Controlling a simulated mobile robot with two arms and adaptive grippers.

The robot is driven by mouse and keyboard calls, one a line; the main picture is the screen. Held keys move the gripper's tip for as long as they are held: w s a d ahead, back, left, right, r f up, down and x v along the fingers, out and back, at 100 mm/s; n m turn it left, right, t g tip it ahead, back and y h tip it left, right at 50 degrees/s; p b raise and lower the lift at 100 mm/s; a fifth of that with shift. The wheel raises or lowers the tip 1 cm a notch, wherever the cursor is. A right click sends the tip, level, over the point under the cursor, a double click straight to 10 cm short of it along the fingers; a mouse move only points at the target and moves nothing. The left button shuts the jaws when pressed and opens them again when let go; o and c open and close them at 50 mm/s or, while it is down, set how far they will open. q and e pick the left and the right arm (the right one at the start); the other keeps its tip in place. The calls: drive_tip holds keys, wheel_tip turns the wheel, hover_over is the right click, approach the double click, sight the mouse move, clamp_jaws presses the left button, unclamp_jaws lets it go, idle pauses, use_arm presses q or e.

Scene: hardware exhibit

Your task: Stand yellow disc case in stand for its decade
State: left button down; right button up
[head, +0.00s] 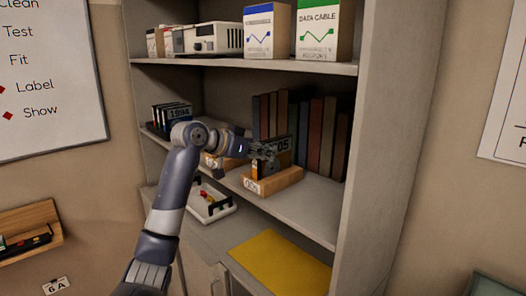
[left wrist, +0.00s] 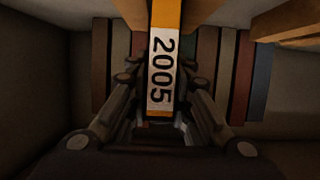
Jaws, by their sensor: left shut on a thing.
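My left gripper (head: 263,151) is shut on the yellow disc case (head: 254,171), whose label reads 2005 in the left wrist view (left wrist: 163,70). The gripper is over the front wooden stand (head: 284,182) on the middle shelf. The case's lower end is at this stand; I cannot tell whether it is seated in a slot or just above it. The stand has a small white label at its left end, too small to read surely. A second wooden stand (head: 212,164) is partly hidden behind my left arm. My right gripper is not in view.
Dark cases marked 1994 (head: 176,115) stand at the shelf's left. Tall books (head: 315,135) stand close behind the front stand. A white tray (head: 222,212) and a yellow mat (head: 282,263) are below. The cabinet's side panel (head: 385,120) bounds the right.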

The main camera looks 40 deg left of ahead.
use_arm(q)
drive_tip(key=shift+r, duration=0.1)
drive_tip(key=c, duration=1.4)
unclamp_jaws()
drive_tip(key=shift+o, duration=0.2)
drive_tip(key=shift+s+f+b, duration=0.2)
drive_tip(key=shift+s+b, duration=0.2)
drive_tip(key=shift+s, duration=0.1)
drive_tip(key=s+b, duration=0.3)
drive_tip(key=s, duration=0.4)
drive_tip(key=shift+a+r+b, duration=0.15)
drive_tip(key=shift+a+b, duration=0.2)
drive_tip(key=shift+b, duration=0.05)
